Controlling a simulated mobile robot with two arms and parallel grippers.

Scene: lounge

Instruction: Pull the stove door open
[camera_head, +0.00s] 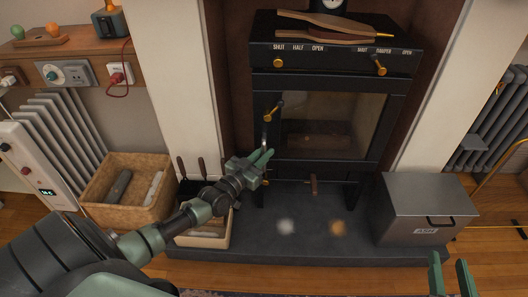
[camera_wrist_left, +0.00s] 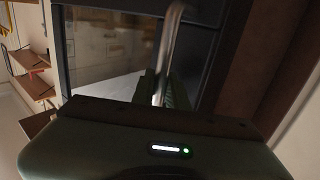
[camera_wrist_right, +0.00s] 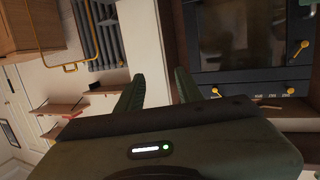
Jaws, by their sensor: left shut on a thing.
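The black stove's glass door (camera_head: 335,122) is at the centre of the head view and looks flush with the stove front. A slim metal handle (camera_head: 265,141) stands at the door's left edge. My left gripper (camera_head: 263,157) is at that handle, its green fingers shut on the lower part. In the left wrist view the handle (camera_wrist_left: 172,40) runs down between the fingers, which partly hide it; the glass shows beside it. My right gripper (camera_head: 453,282) is open and empty at the lower right of the head view, apart from the stove; its fingers also show in the right wrist view (camera_wrist_right: 157,90).
A grey ash box (camera_head: 425,208) stands on the dark hearth (camera_head: 310,235), right of the stove. A wicker basket (camera_head: 128,187) and a small crate with tools (camera_head: 205,236) stand to the left, near my left arm. Bellows (camera_head: 330,27) lie on the stove top.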

